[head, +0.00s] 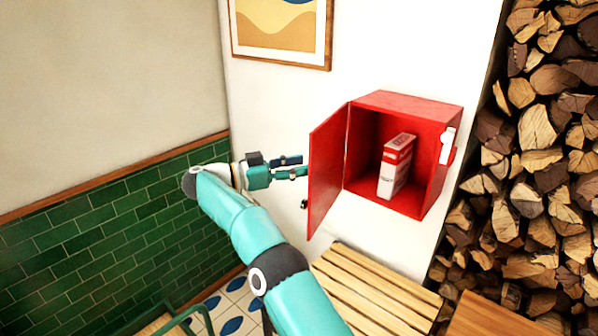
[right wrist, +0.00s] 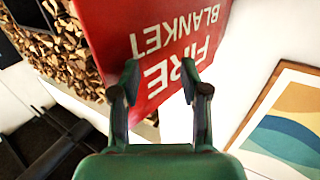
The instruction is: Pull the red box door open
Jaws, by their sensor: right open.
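The red box (head: 440,180) is fixed to the white wall, and its door (head: 328,170) stands wide open, swung out to the left. The door's outer face, lettered "FIRE BLANKET", fills much of the right wrist view (right wrist: 165,40). A small dark knob (head: 304,204) shows at the door's free edge. A white and red carton (head: 395,170) stands inside the box. My right gripper (head: 303,166) is open and empty on the outer side of the door, its fingertips close to it; I cannot tell whether they touch. Its two fingers (right wrist: 160,80) are spread apart. My left gripper is out of view.
A slatted wooden bench (head: 370,295) is below the box. Stacked firewood (head: 540,150) stands to the right. A framed picture (head: 282,35) hangs above left. Green tiles (head: 110,235) cover the lower left wall.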

